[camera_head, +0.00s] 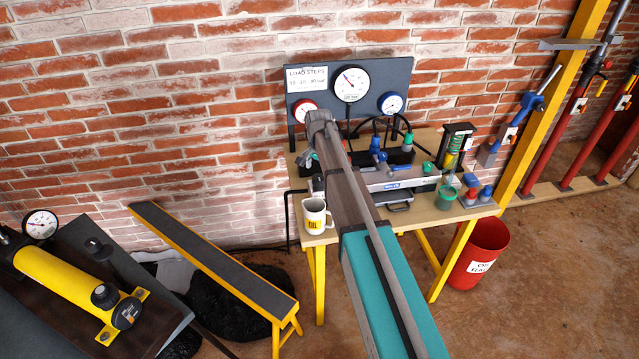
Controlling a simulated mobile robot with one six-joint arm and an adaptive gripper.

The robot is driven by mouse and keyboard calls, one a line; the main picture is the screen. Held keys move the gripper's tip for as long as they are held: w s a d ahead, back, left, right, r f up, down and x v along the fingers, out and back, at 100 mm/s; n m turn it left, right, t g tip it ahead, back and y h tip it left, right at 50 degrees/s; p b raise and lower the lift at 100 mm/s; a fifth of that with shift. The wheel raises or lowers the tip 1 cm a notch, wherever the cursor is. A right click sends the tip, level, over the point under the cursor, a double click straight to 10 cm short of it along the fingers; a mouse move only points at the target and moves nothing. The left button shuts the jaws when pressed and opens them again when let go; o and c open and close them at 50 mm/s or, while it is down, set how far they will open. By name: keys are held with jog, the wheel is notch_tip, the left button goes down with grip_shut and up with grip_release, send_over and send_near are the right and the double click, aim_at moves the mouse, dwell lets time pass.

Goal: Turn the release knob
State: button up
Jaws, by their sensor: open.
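My arm reaches forward over a wooden-topped workbench (455,212), and its wrist end is beside the gauge board. My gripper (309,160) shows only in small part left of the arm and looks open, with nothing seen in it. No knob is marked as the release knob. A black valve block behind the arm carries a blue knob (378,156) and a green knob (408,141). A silver pump body (400,178) lies in front of it, partly covered by my arm. A yellow cylinder (65,285) with dark knobs is at lower left.
A gauge board (310,84) with three dials stands at the bench's back. A white mug (315,216) is near the front edge. A green cup (446,197) and small bottles fill the right side. A red bin (482,250) and yellow post (545,110) stand right; a low bench (215,262) left.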

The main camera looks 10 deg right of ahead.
aim_at(319, 177)
jog(key=shift+f+b, duration=1.55)
jog(key=shift+f, duration=0.35)
jog(key=shift+d, duration=0.1)
jog(key=c, duration=1.1)
jog(key=shift+c, duration=0.2)
